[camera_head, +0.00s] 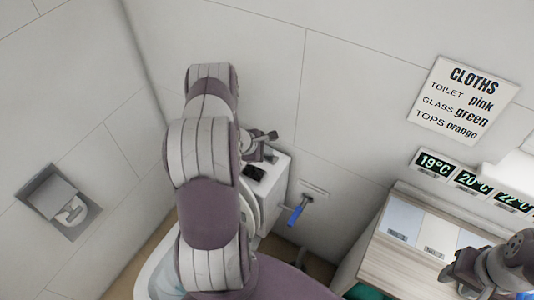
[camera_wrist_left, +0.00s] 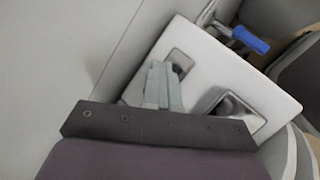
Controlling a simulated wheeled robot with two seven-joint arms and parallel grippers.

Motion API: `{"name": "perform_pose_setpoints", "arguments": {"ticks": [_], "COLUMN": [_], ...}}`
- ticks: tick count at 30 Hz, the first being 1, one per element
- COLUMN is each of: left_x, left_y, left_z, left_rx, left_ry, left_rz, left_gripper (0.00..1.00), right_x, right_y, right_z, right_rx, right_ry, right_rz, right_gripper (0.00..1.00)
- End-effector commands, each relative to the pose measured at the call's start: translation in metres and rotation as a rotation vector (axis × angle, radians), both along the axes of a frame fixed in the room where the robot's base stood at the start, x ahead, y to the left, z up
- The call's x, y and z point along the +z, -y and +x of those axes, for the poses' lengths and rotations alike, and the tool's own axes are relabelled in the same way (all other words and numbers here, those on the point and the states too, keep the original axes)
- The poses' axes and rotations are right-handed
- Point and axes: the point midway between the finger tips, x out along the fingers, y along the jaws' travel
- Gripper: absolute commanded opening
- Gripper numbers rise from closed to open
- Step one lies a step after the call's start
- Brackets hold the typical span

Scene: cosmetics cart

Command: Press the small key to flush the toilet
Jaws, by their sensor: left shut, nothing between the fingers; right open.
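The toilet's white cistern (camera_head: 268,190) stands against the wall in the head view, partly hidden by my left arm. Its lid (camera_wrist_left: 205,75) fills the middle of the left wrist view with two metallic keys. The small key (camera_wrist_left: 181,61) is on the far side, partly covered by my fingers. The larger key (camera_wrist_left: 236,108) is nearer and to the right, and shows dark in the head view (camera_head: 255,173). My left gripper (camera_wrist_left: 160,70) is shut and empty, its tips beside the small key; contact cannot be told. My right gripper (camera_head: 452,275) is open and empty, over the cart's side.
A cart (camera_head: 385,250) with pale compartments stands at the right, below temperature displays and a cloths sign (camera_head: 463,100). A paper holder (camera_head: 62,203) is on the left wall.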

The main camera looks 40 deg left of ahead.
Motion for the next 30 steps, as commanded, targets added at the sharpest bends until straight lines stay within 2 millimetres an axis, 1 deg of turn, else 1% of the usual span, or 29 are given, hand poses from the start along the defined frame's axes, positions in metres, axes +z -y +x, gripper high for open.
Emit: {"name": "perform_pose_setpoints", "arguments": {"ticks": [7, 19, 30], "left_x": [0.001, 0.025, 0.027], "left_y": [0.000, 0.000, 0.000], "left_z": [-0.001, 0.000, 0.000], "left_rx": [0.000, 0.000, 0.000], "left_ry": [-0.002, -0.002, -0.001], "left_rz": [0.000, -0.001, -0.001], "left_gripper": [0.00, 0.00, 0.00], "right_x": [0.002, 0.017, 0.017], "right_y": [0.000, 0.000, 0.000], "right_z": [0.000, 0.000, 0.000], "right_rx": [0.000, 0.000, 0.000], "right_ry": [0.000, 0.000, 0.000], "right_rz": [0.000, 0.000, 0.000], "right_gripper": [0.41, 0.41, 0.41]}}
